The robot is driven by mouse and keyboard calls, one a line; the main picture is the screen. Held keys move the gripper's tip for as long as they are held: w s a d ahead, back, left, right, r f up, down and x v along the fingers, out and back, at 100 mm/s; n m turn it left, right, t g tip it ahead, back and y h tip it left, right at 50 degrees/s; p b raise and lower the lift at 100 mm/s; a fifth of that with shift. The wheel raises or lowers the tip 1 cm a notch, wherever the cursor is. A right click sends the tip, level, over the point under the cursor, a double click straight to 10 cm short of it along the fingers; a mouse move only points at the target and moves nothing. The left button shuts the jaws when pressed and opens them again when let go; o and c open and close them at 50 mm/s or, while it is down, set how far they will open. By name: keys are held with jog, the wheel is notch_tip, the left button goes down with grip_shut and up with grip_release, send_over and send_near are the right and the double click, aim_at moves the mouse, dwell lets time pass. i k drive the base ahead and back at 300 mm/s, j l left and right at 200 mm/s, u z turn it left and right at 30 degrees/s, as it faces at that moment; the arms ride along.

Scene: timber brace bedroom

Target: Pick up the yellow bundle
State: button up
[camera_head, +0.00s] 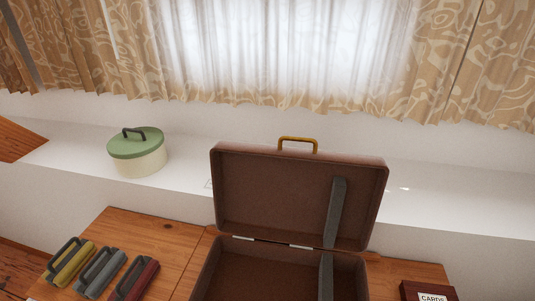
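The yellow bundle (72,264) lies at the left end of the wooden table (163,249). It is an oblong yellow piece with a dark handle-like loop over it. A grey bundle (100,271) lies right beside it, and a dark red bundle (134,281) lies to the right of the grey one. All three lie tilted in the same direction. My gripper is not in view.
An open brown suitcase (231,198) stands in the middle of the table, its lid upright with a yellow handle. A dark red cards box (411,289) is at the right. A green-lidded pot (139,162) stands on the white ledge (73,147) behind.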

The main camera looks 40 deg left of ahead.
aim_at(62, 268)
jog(key=u, duration=2.4)
jog(key=i+l+u, duration=0.2)
jog(key=u, duration=0.2)
jog(key=i+l+u, duration=0.15)
jog(key=l+u, duration=0.2)
jog(key=i+l+u, duration=0.1)
jog(key=l+u, duration=0.65)
jog(key=l, duration=0.2)
jog(key=i, duration=0.05)
